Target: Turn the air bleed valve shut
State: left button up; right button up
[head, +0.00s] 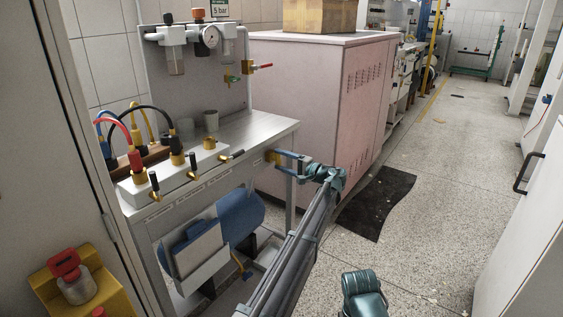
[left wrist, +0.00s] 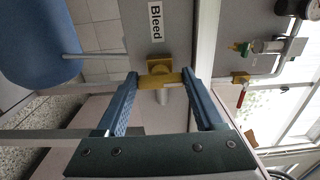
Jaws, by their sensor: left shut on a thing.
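The air bleed valve (left wrist: 158,60) is a yellow fitting on the grey bench panel, beside a white label (left wrist: 156,21) that reads "Bleed". Its yellow handle spans the gap between the fingertips of my left gripper (left wrist: 160,79), which is shut on it. In the head view the valve (head: 272,157) shows as a small yellow patch at the bench's right end, partly hidden by the blue fingers of my left gripper (head: 288,165).
The metal bench (head: 262,128) carries a white manifold (head: 182,172) with black-and-gold levers and coloured hoses. A red-handled valve (head: 262,66) and a gauge (head: 210,38) are above. A blue tank (head: 240,212) is below. A pink cabinet (head: 305,95) stands close behind; the floor at right is free.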

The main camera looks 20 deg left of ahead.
pick_arm(q)
jog(key=o, duration=1.4)
jog(key=shift+d, duration=0.15)
jog(key=v, duration=1.3)
jog(key=shift+s+d, duration=0.15)
jog(key=shift+d, duration=0.15)
